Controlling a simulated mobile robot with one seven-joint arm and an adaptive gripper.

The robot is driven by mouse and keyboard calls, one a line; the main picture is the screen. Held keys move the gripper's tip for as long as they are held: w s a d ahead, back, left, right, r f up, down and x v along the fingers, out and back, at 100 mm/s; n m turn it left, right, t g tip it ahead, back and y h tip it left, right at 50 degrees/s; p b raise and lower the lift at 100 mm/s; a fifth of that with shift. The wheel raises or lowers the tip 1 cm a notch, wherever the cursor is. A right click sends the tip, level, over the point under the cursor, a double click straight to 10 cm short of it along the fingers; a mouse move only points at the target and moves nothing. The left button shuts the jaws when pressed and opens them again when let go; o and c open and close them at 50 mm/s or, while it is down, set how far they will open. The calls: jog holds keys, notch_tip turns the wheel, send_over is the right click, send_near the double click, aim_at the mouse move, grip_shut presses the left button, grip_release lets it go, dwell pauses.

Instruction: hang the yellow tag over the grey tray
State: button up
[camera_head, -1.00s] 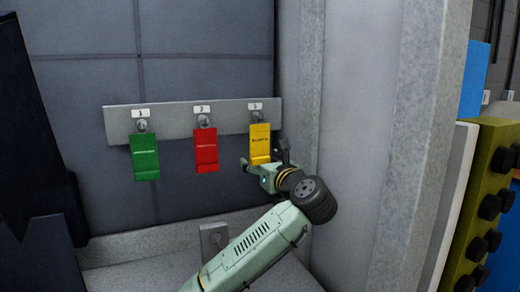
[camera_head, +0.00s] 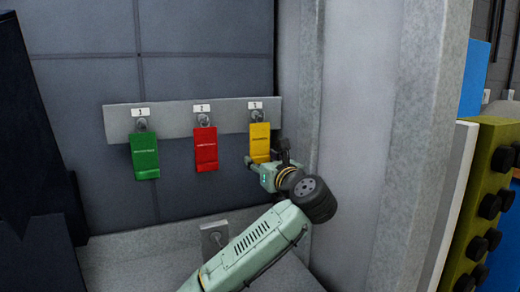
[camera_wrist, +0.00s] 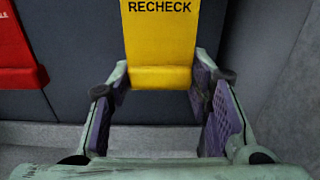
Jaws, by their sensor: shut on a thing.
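The yellow tag (camera_head: 260,143) hangs from the rightmost hook, numbered 3, of a grey rail on the wall. In the wrist view the yellow tag (camera_wrist: 160,45) reads "RECHECK" and its lower end lies between my finger pads. My gripper (camera_head: 268,161) is at the tag's lower end, shut on it; the fingers also show in the wrist view (camera_wrist: 160,100), one on each side of the tag. I cannot make out a grey tray for certain.
A red tag (camera_head: 206,149) and a green tag (camera_head: 144,156) hang on the rail (camera_head: 170,116) to the left. A small grey bracket (camera_head: 214,238) stands below, near my arm. A grey side wall (camera_head: 345,120) rises close on the right.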

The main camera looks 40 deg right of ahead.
grip_shut()
jog(key=shift+s, duration=0.15)
jog(key=shift+s+a, duration=0.1)
jog(key=shift+s, duration=0.2)
jog(key=shift+s, duration=0.25)
jog(key=shift+v, duration=1.25)
